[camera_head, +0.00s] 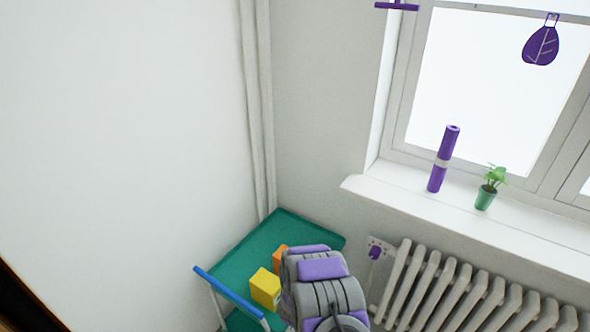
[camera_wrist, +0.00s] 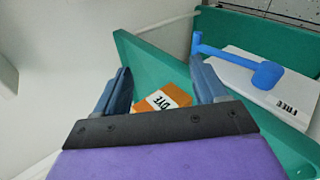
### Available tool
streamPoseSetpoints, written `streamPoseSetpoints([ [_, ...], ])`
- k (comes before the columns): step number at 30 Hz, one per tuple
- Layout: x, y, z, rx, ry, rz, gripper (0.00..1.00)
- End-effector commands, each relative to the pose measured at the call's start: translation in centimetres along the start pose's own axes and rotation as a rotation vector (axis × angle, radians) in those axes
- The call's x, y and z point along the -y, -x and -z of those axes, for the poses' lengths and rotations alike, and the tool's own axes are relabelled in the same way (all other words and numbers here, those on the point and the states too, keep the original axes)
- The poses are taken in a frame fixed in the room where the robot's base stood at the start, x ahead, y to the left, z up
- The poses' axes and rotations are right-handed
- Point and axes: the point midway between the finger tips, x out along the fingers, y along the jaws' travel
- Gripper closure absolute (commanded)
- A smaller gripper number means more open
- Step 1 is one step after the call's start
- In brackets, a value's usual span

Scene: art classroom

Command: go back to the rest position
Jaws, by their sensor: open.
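My gripper (camera_wrist: 161,66) shows in the wrist view with its two blue-grey fingers apart and nothing held between them. An orange box with a white "DYE" label (camera_wrist: 163,99) shows beyond the fingers, on a green tray (camera_wrist: 143,60). In the head view my grey and purple arm reaches over the right part of the green cart (camera_head: 247,247); my fingertips are hidden there. The orange box (camera_head: 280,260) is partly hidden behind a yellow box (camera_head: 265,288) and my arm.
The cart's blue handle (camera_head: 230,292) is at its left. A radiator (camera_head: 450,292) and a socket with a purple plug (camera_head: 376,252) are to the right. A purple roll (camera_head: 443,160) and a potted plant (camera_head: 487,195) stand on the windowsill. A white wall rises at left.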

Motion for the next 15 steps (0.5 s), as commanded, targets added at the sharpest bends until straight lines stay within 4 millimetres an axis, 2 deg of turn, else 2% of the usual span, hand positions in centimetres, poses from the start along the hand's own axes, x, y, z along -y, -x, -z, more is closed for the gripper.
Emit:
streamPoseSetpoints([
  [1, -1.4, 0.9, 1.1, -0.031, -0.056, 0.028, 0.28],
  [6, -3.8, 4.5, 4.0, -0.123, -0.224, 0.168, 0.28],
  [10, -6.0, 7.8, 5.6, -0.18, -0.331, 0.271, 0.28],
  [15, -8.5, 12.7, 6.5, -0.228, -0.449, 0.407, 0.28],
])
